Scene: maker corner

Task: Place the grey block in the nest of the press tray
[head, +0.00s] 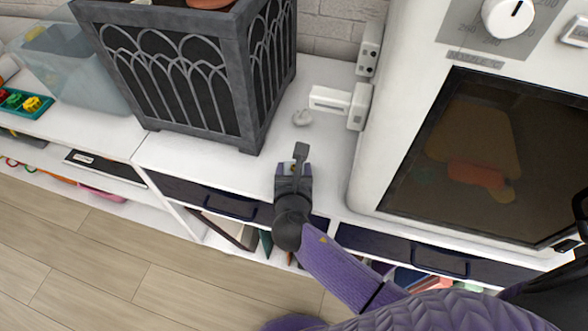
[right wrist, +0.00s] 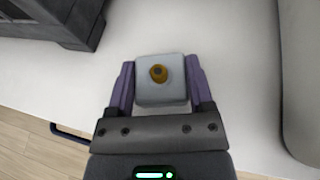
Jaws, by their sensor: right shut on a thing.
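My right gripper (head: 293,168) is above the white worktop near its front edge, between the planter and the big white machine. Its two purple fingers are shut on the grey block (right wrist: 160,92). In the right wrist view the block is squarish with rounded corners, has a brass-coloured round piece on its face, and has a finger against each side. In the head view the block is mostly hidden by the gripper. I cannot tell whether it touches the worktop. I cannot make out the press tray or its nest in either view. My left gripper is not in view.
A dark grey planter (head: 190,75) stands left of the gripper. A white machine (head: 372,185) with a dark window is on the right.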

